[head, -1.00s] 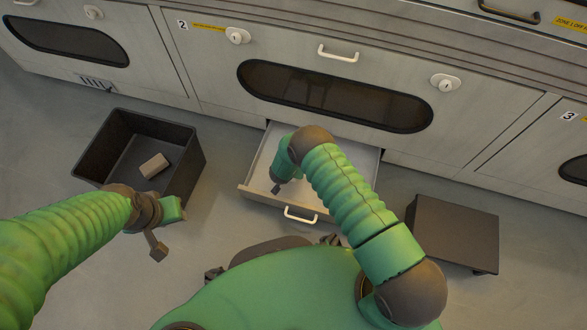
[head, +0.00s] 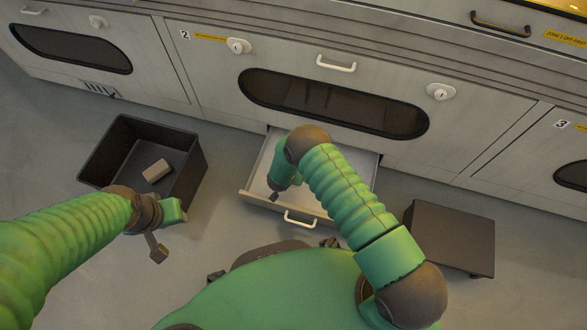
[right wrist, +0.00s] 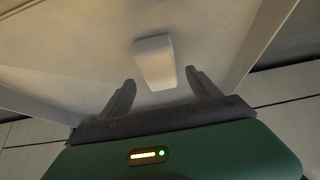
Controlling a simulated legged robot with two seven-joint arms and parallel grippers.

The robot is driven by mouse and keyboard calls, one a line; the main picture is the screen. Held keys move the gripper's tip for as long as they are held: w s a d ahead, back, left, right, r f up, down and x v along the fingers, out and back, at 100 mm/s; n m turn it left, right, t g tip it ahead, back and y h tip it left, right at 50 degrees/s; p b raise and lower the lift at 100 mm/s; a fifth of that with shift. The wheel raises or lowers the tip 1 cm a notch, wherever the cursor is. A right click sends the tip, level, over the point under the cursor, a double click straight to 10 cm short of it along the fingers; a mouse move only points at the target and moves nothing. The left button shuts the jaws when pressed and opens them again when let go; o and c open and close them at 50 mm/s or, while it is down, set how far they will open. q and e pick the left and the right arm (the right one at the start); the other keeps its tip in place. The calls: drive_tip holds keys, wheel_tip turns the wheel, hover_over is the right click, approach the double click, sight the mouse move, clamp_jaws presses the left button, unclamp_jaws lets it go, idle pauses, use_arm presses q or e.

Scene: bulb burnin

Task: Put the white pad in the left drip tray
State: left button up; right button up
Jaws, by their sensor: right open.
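A small white pad (right wrist: 155,62) lies on the floor of a pale open drawer, in the right wrist view. In the head view the drawer (head: 257,199) is pulled out below panel 2, and my right arm hides the pad. My right gripper (right wrist: 160,80) is open, its two dark fingers pointing at the pad's near end, with nothing between them that I can see as held. In the head view only a dark finger of it (head: 274,196) shows, over the drawer. My left gripper (head: 168,230) hangs near the black bin; its jaw opening is unclear.
A black open bin (head: 190,178) with a beige-grey block (head: 157,171) inside stands left of the drawer. A dark low box or stand (head: 450,238) is on the floor to the right. The drawer has a white front handle (head: 300,220). Grey floor lies between them.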

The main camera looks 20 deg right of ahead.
drive_tip(key=s+a+r+n+y+p, duration=0.1)
drive_tip(key=a+r+n+y+p, duration=0.1)
drive_tip(key=r, duration=1.2)
drive_tip(key=s+a+r+n+y+p, duration=0.1)
drive_tip(key=a+r+n+y, duration=0.1)
drive_tip(key=r, duration=1.3)
use_arm(q)
drive_tip(key=v, duration=0.2)
drive_tip(key=w+v, duration=0.1)
drive_tip(key=v, duration=0.1)
drive_tip(key=shift+r, duration=0.4)
use_arm(e)
drive_tip(key=s+d+r+n+g, duration=0.1)
drive_tip(key=s+d+r, duration=0.3)
drive_tip(key=s, duration=0.5)
drive_tip(key=s+d+r+n+g, duration=0.1)
drive_tip(key=s+d+r, duration=0.3)
drive_tip(key=s+r, duration=0.4)
drive_tip(key=shift+s+d+n+g, duration=0.15)
drive_tip(key=shift+s+n+g, duration=0.25)
drive_tip(key=shift+s, duration=0.45)
use_arm(q)
drive_tip(key=shift+s, duration=0.1)
